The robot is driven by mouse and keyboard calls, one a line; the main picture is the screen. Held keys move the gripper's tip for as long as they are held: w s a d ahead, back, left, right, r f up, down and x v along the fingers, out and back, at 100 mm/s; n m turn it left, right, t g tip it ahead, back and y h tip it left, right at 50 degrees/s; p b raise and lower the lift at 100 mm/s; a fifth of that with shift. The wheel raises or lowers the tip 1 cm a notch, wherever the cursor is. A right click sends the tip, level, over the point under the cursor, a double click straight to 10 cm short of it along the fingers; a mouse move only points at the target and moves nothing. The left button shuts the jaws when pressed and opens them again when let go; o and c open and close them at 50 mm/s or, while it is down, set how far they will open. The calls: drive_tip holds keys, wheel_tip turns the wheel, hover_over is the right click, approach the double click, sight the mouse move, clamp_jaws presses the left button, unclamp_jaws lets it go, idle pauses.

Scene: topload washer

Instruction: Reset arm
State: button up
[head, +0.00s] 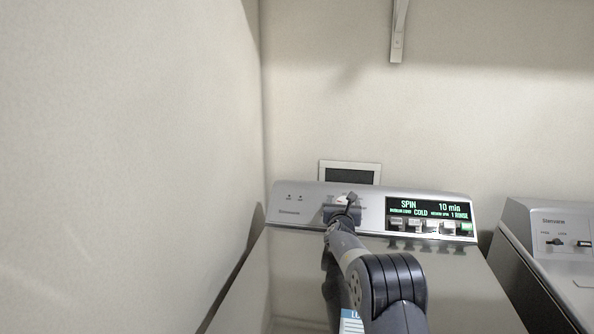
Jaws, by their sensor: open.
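My arm reaches forward from the bottom of the head view over the top of the washer (270,285). My gripper (349,200) is at the far end of the arm, in front of the washer's control panel (305,201), left of its display. It is small and dark here, and open. I see nothing held in it. I cannot tell whether it touches the panel. The lit display (430,208) reads SPIN, COLD, 10 min and 1 RINSE. Several buttons (422,225) sit below it. The arm hides part of the washer's top.
A wall (130,150) stands close on the left, and another wall (330,100) is behind the washer. A framed wall box (350,172) shows behind the panel. A second machine (555,245) stands at the right. A bracket (398,32) hangs above. The space above the washer is free.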

drive_tip(key=shift+d+f+n+y+b, duration=0.1)
drive_tip(key=shift+f+n+y+b, duration=0.15)
drive_tip(key=shift+n+y+b, duration=0.3)
drive_tip(key=s+b, duration=0.1)
drive_tip(key=s, duration=0.2)
drive_tip(key=s+a+b, duration=0.1)
drive_tip(key=s, duration=0.3)
drive_tip(key=s+b, duration=0.1)
drive_tip(key=s, duration=0.2)
drive_tip(key=shift+s+a+r, duration=0.15)
drive_tip(key=shift+s+a, duration=0.15)
drive_tip(key=shift+s, duration=0.05)
drive_tip(key=shift+a+r+h, duration=0.2)
drive_tip(key=shift+r+h, duration=0.05)
drive_tip(key=shift+r, duration=0.2)
drive_tip(key=shift+w+r+m+t+h+p, duration=0.3)
drive_tip(key=shift+w+r+m, duration=0.15)
drive_tip(key=shift+w+m, duration=0.1)
drive_tip(key=shift+d, duration=0.1)
